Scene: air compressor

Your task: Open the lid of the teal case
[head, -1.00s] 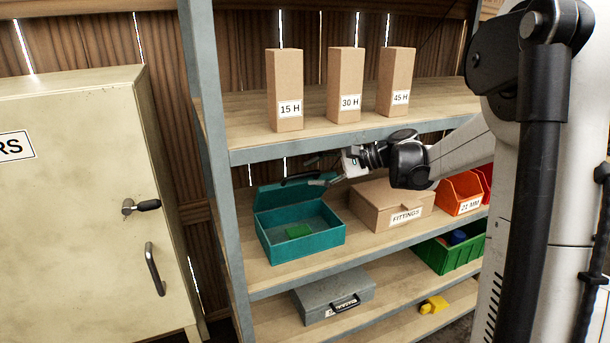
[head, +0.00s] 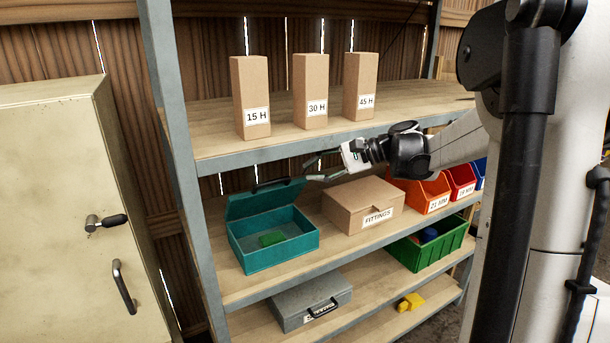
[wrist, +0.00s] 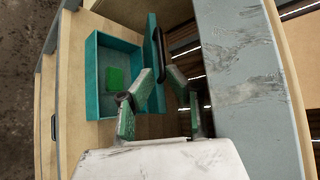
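The teal case (head: 275,255) stands on the middle shelf with its lid (head: 265,200) raised, tilted up at the back. The black handle (head: 270,184) is on the lid's top edge. A small green block (head: 271,239) lies inside the case. My gripper (head: 308,170) is just right of the lid's upper edge, its fingers apart and empty. In the wrist view, my gripper (wrist: 158,75) has its two fingers spread, with the lid's edge and handle (wrist: 161,52) beyond the gap. The open case (wrist: 92,75) shows to the left. Contact with the lid cannot be told.
A cardboard FITTINGS box (head: 362,206) stands right of the case, below my gripper. The upper shelf (head: 210,142) is close above, carrying three tall boxes. A grey case (head: 310,300) lies on the shelf below. A metal upright (head: 185,170) borders the left.

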